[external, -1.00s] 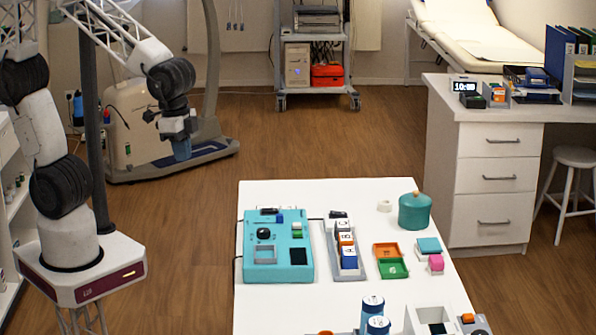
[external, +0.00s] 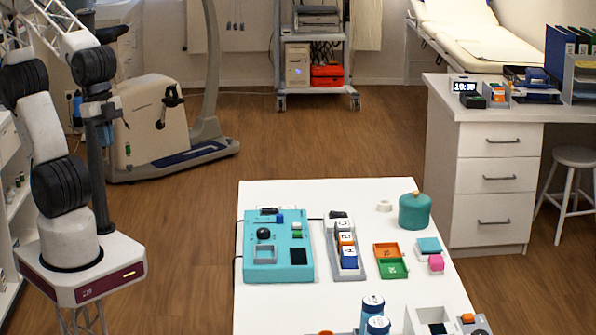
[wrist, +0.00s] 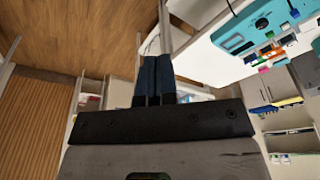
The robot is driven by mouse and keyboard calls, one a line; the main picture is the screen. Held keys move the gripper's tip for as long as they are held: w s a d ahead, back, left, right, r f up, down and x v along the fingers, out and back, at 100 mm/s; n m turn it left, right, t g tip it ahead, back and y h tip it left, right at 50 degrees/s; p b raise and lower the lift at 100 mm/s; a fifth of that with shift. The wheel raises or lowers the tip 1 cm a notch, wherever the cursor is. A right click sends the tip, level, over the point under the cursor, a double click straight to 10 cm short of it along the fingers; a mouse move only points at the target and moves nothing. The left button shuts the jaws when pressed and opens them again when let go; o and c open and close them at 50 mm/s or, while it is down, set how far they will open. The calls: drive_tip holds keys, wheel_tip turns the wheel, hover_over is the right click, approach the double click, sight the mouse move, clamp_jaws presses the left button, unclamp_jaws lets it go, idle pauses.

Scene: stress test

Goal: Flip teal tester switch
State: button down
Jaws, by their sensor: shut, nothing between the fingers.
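The teal tester (external: 252,223) lies flat at the left of the white table in the external view. It bears a round black knob (external: 263,234), a grey-framed window, a dark panel (external: 299,257), and small blue and green parts at its back. Which part is the switch I cannot tell. The tester (wrist: 236,41) also shows tilted at the upper right of the wrist view. My gripper (wrist: 155,60) is shut and empty, its two dark blue fingers together. It is well away from the tester; in the external view it is hard to make out against the dark column.
On the white table (external: 340,190) stand a grey rack with several lettered blocks (external: 347,248), orange and green trays (external: 389,257), a teal pot (external: 415,212) and blue-white cylinders (external: 373,305). An exercise machine (external: 150,125) stands behind my arm. Open floor lies between my base and the table.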

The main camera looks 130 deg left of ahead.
idle(0.6)
drive_tip(key=w+a+f+n+y, duration=0.1)
drive_tip(key=w+a+f+n, duration=0.1)
drive_tip(key=w+a, duration=0.45)
drive_tip(key=w+a+f+n, duration=0.2)
drive_tip(key=w+a+n, duration=0.15)
drive_tip(key=a, duration=0.65)
drive_tip(key=a+f+n, duration=0.2)
drive_tip(key=a+f, duration=0.2)
drive_tip(key=a, duration=0.6)
drive_tip(key=w+a+f+n+y, duration=0.1)
drive_tip(key=a+f, duration=0.3)
drive_tip(key=a, duration=0.7)
drive_tip(key=shift+a+n, duration=0.25)
drive_tip(key=shift+n, duration=0.1)
drive_tip(key=shift+w+a+r, duration=0.1)
drive_tip(key=shift+w+a, duration=0.05)
drive_tip(key=shift+w, duration=0.05)
drive_tip(key=shift+w+a+r, duration=0.25)
drive_tip(key=shift+w+a, duration=0.05)
drive_tip(key=shift+r, duration=0.1)
